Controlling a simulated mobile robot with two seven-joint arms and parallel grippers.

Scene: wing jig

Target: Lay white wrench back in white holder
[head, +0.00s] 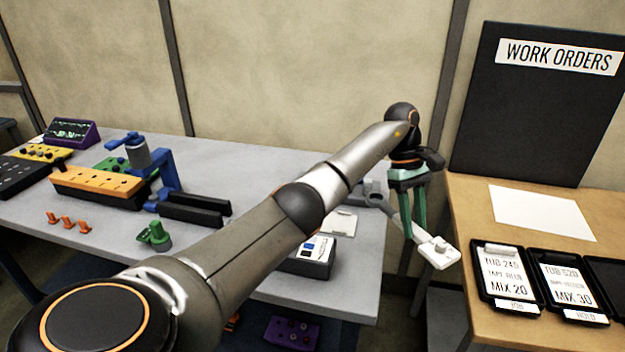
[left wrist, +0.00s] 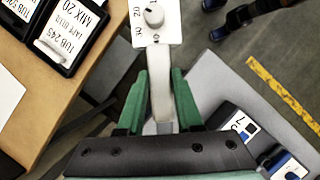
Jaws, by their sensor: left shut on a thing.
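My left gripper (head: 408,222) is shut on the white wrench (head: 439,252), between its green fingers. The wrench is held in the air past the right end of the grey table, in the gap before the wooden desk. Its white block-like end points down and right; a grey shaft runs up behind the fingers. In the left wrist view, the gripper (left wrist: 159,100) grips the wrench's pale handle, and the white plate with a round knob and numbers (left wrist: 155,18) lies ahead. A pale flat piece (head: 339,222) lies on the grey table; I cannot tell whether it is the white holder.
A dark box with a white top (head: 310,257) stands at the grey table's (head: 255,165) front right. The wooden desk (head: 460,215) carries clipboards (head: 505,275), a paper sheet (head: 541,211) and a dark work-orders board (head: 540,110). My left arm covers the table's middle.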

